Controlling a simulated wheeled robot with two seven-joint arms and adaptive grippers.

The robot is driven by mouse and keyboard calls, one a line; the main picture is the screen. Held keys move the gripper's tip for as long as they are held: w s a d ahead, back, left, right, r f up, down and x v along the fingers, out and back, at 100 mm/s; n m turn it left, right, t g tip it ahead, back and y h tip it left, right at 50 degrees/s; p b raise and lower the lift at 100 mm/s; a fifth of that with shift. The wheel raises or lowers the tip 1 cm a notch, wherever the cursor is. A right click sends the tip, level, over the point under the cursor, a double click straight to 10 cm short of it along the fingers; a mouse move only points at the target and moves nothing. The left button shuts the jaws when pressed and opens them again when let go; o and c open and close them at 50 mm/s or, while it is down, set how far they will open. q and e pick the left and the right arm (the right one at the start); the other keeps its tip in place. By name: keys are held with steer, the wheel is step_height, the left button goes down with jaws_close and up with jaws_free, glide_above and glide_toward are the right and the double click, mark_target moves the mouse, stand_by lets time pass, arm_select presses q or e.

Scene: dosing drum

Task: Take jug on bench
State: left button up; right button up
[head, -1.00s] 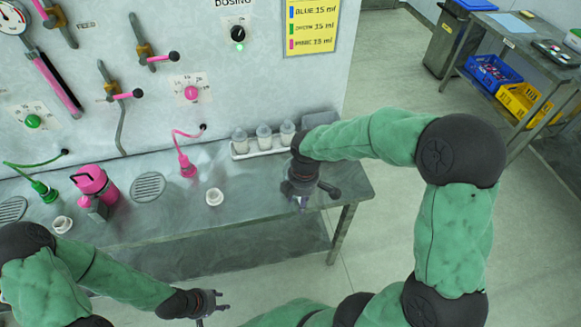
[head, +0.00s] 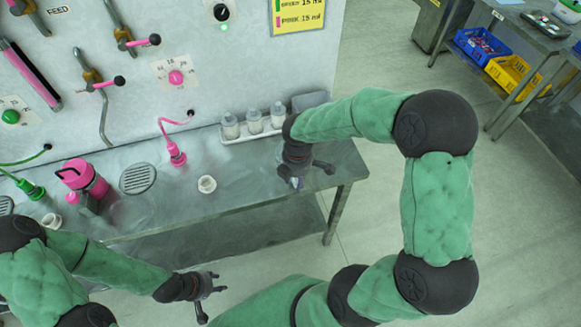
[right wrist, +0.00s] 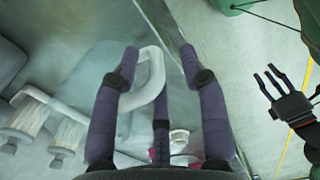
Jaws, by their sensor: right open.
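A grey translucent jug (right wrist: 88,75) stands on the steel bench (head: 255,190), near the wall. The fingers are open; I cannot tell whether any touches the handle. In the head view my right gripper (head: 300,180) points down over the bench's right end. My left gripper (head: 208,288) is open and empty in front of the bench; it also shows in the right wrist view (right wrist: 270,85).
Several capped bottles (head: 254,120) stand in a white tray (head: 250,138) left of the jug. A pink container (head: 80,178), a white cup (head: 207,184) and a pink nozzle (head: 176,155) are farther left. The bench's front edge runs close to my right gripper.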

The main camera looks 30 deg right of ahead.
steer(key=f, duration=0.1)
steer(key=f+b, duration=0.1)
steer(key=f, duration=0.1)
steer(key=shift+w+d+f, duration=0.15)
steer(key=shift+w+f, duration=0.05)
steer(key=shift+f, duration=0.1)
jaws_close()
steer(key=shift+r, duration=0.1)
